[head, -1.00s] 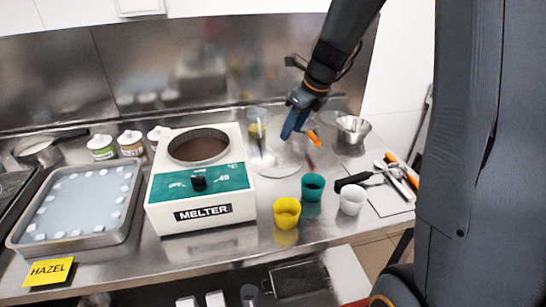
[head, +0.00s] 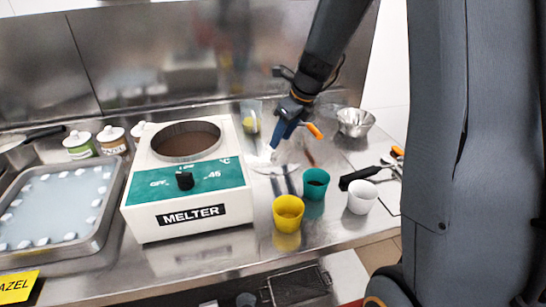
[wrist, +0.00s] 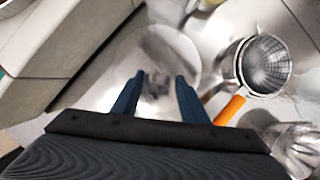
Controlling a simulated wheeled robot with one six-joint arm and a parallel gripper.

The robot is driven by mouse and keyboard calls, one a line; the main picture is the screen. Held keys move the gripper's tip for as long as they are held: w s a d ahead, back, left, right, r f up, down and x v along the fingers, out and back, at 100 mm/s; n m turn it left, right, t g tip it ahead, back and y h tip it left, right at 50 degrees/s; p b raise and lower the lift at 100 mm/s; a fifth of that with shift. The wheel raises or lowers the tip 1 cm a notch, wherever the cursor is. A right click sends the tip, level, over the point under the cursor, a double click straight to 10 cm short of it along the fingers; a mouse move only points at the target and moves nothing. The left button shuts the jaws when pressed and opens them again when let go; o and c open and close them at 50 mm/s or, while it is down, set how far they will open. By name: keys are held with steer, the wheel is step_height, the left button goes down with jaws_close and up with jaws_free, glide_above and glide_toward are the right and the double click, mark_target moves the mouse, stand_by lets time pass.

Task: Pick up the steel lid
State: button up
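The steel lid (wrist: 172,42) is a shiny round disc lying flat on the steel counter. In the head view the lid (head: 268,168) lies just right of the melter, partly hidden by the arm. My gripper (wrist: 160,82) is open above the lid, with its two blue fingers apart. A small blurred dark shape, perhaps the lid's knob, shows between the fingertips; I cannot tell whether they touch it. In the head view my gripper (head: 276,144) points down at the lid and nothing is held.
The white melter (head: 190,185) stands close left. A clear container (head: 250,118) is behind the gripper. An orange handle (wrist: 230,108) lies close right of the fingers, near a metal bowl (head: 355,122). Yellow (head: 288,210), green (head: 315,183) and white (head: 361,197) cups stand in front.

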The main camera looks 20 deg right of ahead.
mark_target(273, 153)
steer(key=shift+a+p+x, duration=0.15)
steer(key=shift+p+x, duration=0.05)
steer(key=shift+x, duration=1.15)
steer(key=shift+a+p+x, duration=0.15)
steer(key=shift+x, duration=1.2)
steer(key=shift+w+r, duration=0.1)
jaws_close()
